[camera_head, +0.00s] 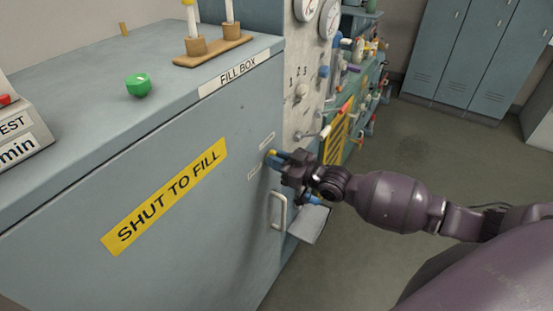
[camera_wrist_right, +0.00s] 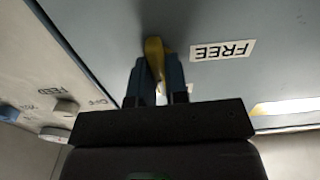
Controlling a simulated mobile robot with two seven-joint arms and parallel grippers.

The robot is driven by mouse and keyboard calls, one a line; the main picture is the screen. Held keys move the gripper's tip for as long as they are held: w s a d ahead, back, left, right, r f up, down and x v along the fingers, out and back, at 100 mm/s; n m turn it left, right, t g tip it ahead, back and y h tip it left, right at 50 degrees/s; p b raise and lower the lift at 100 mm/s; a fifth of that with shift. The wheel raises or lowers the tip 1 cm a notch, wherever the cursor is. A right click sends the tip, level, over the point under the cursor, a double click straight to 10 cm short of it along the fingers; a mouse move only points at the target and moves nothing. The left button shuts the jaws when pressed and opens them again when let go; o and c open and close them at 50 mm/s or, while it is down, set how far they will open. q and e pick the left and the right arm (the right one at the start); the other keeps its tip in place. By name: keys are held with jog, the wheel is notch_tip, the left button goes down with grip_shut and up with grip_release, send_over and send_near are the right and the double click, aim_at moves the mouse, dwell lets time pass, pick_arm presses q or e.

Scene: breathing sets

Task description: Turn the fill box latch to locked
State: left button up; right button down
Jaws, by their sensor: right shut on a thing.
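The fill box (camera_head: 90,245) is a blue-grey cabinet with a FILL BOX label on its top edge and a yellow SHUT TO FILL strip on its front. Its yellow latch (camera_wrist_right: 154,48) is on the front near the right edge. My right gripper (camera_head: 275,159) is at that latch, and its blue fingers largely hide it in the head view. In the right wrist view my right gripper (camera_wrist_right: 155,78) is shut on the latch, one finger on each side. A FREE label (camera_wrist_right: 222,50) appears upside down beside the latch, which does not point at it. My left gripper is not in view.
A pale door handle (camera_head: 279,210) sits just below my right gripper. A panel with knobs and gauges (camera_head: 301,92) stands close to the right. A green bowl-like object (camera_head: 138,85) and a wooden stand (camera_head: 214,50) rest on the box top. The floor at right is open.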

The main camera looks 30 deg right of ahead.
jog(key=c, duration=1.1)
grip_release()
jog(key=v, duration=1)
jog(key=shift+s+d, duration=0.25)
jog(key=shift+s, duration=0.05)
jog(key=shift+f, duration=0.1)
jog(key=s+a+f+m+g+h, duration=0.1)
jog(key=s+f+h, duration=0.2)
jog(key=s+f, duration=0.2)
jog(key=s+a+f+m+g+h, duration=0.1)
jog(key=s+a+f+m+h, duration=0.1)
jog(key=s+f, duration=0.4)
jog(key=s+a+f+m+g+h, duration=0.2)
jog(key=s+f+h, duration=0.2)
jog(key=f, duration=0.3)
jog(key=shift+s+a, duration=0.2)
jog(key=shift+s, duration=0.65)
